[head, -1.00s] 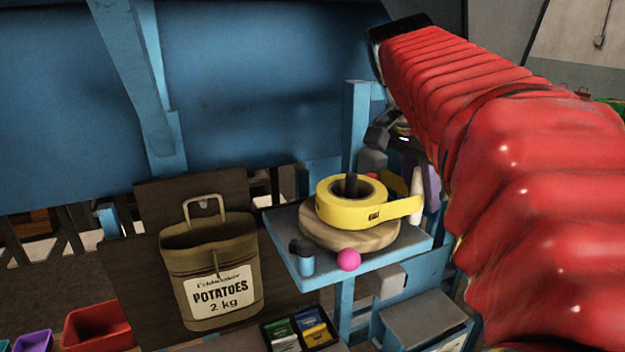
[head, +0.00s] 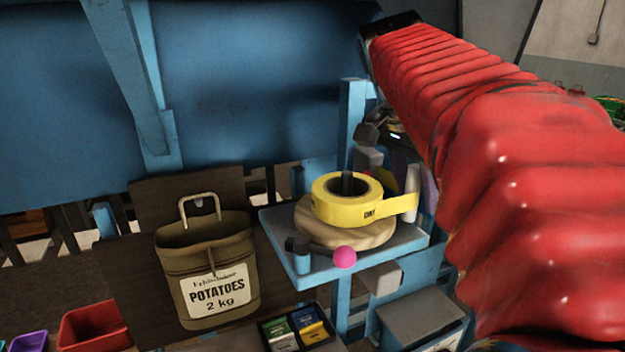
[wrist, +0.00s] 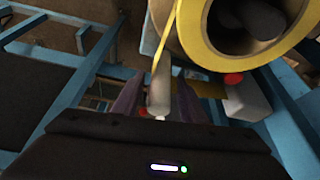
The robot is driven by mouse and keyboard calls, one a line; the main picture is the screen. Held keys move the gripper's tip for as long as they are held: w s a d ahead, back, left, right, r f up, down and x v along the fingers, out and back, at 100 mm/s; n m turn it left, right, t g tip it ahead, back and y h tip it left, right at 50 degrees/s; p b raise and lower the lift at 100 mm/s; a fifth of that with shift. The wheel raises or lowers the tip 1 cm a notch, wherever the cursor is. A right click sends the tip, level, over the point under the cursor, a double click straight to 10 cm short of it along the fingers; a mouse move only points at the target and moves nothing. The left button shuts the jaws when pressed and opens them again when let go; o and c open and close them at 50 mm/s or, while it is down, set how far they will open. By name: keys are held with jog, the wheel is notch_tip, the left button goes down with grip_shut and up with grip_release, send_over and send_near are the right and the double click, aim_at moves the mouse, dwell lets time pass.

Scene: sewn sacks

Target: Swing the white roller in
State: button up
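The tape roll lies on a round wooden disc (head: 318,232). In the wrist view the roller (wrist: 160,92) shows end-on to my gripper (wrist: 157,108), between two purple fingers with gaps at both sides. My gripper looks open around the roller. In the head view my red-sleeved arm hides most of the gripper. In the wrist view the tape's yellow edge runs down to the roller.
A dark lever with a pink ball (head: 345,257) sits at the shelf's (head: 408,243) front. A blue post (head: 352,120) stands behind the roll. A red bin (head: 95,325) and a tray of packets (head: 293,330) are below.

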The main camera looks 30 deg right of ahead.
jog(key=shift+r, duration=0.1)
jog(key=v, duration=1.3)
jog(key=shift+a+r, duration=0.15)
jog(key=shift+r, duration=0.1)
jog(key=shift+s, duration=0.1)
